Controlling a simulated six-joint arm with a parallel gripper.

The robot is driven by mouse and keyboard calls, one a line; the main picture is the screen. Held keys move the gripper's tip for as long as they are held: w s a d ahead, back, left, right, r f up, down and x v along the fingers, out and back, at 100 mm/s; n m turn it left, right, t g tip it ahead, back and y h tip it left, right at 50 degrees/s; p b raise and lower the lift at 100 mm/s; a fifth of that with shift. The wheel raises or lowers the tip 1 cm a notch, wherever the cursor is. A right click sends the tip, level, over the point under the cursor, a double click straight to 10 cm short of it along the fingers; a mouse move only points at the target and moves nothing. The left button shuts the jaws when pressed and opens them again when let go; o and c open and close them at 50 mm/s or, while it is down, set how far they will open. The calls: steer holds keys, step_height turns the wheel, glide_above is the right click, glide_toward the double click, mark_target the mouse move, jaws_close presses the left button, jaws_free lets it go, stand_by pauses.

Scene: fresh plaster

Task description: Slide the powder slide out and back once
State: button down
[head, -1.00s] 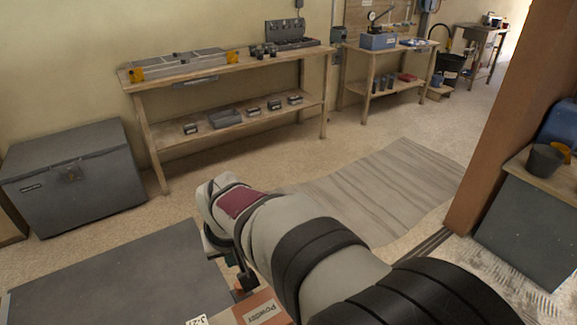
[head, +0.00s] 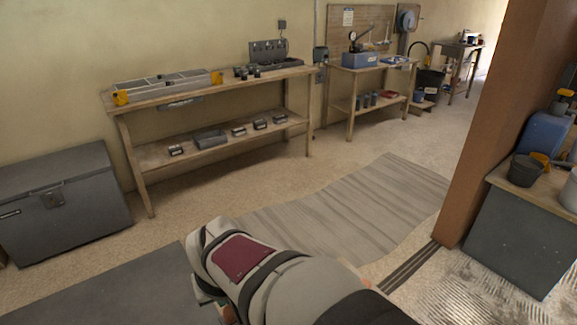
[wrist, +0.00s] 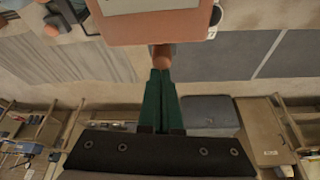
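In the wrist view, the terracotta box (wrist: 150,30) of the powder slide fills the top middle, with a pale panel on it. An orange knob (wrist: 162,52) projects from it toward me. The green fingers of my gripper (wrist: 161,76) are close together, with their tips at the knob's near end. They look shut on it, though the exact contact is small and partly hidden. In the head view my arm hides the slide and most of the gripper at the bottom edge.
A dark grey mat or top (head: 100,290) lies at the lower left, with a grey chest (head: 62,203) beyond it. A wooden workbench (head: 210,85) stands along the wall. An orange-brown post (head: 505,120) and a grey cabinet (head: 520,225) stand at the right. The striped floor mat (head: 350,210) is clear.

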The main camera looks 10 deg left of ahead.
steer(key=shift+s+d+f, duration=0.3)
steer(key=shift+s+f, duration=0.2)
steer(key=w+a, duration=0.3)
steer(key=w, duration=0.2)
steer(key=v, duration=1.1)
steer(key=s+d+f+m+g+h, duration=0.1)
steer(key=s+d+m, duration=0.2)
steer(key=d, duration=0.5)
steer(key=s+d+f+m+g, duration=0.1)
steer(key=s+d+f+m, duration=0.15)
steer(key=d, duration=0.45)
steer(key=s+d+f+m, duration=0.2)
steer(key=s+d+m, duration=0.1)
steer(key=s, duration=0.4)
steer(key=s+d+f+m+g, duration=0.1)
steer(key=s+d+f+m, duration=0.2)
steer(key=s+d+m, duration=0.1)
steer(key=s+d, duration=0.1)
steer(key=s, duration=0.1)
steer(key=shift+s+d+f+g, duration=0.15)
steer(key=shift+s+f+g, duration=0.1)
steer(key=shift+s+g, duration=0.1)
